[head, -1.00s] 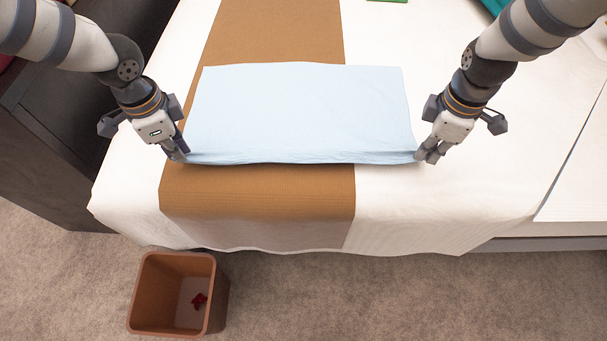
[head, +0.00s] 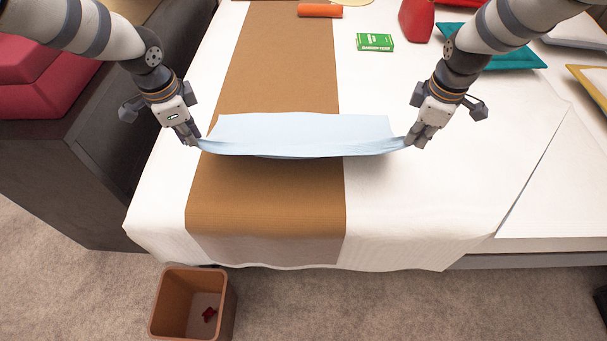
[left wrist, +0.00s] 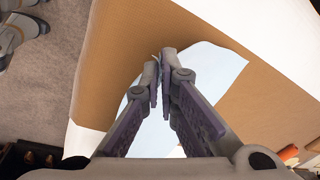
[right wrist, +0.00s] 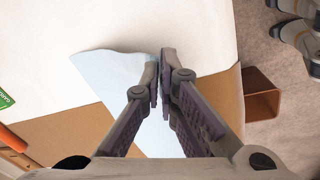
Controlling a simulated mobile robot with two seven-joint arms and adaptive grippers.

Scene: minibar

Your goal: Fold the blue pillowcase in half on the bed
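The light blue pillowcase (head: 300,135) is stretched between my two grippers over the bed (head: 420,215). Its near edge is lifted and sags slightly in the middle, with a shadow on the brown runner below. My left gripper (head: 195,139) is shut on its near left corner; the cloth also shows behind the fingers in the left wrist view (left wrist: 205,75). My right gripper (head: 414,139) is shut on its near right corner; the cloth also shows in the right wrist view (right wrist: 108,75). The pillowcase's underside is mostly hidden in the head view.
A brown runner (head: 265,205) crosses the white bed cover. A brown bin (head: 190,300) stands on the floor in front.

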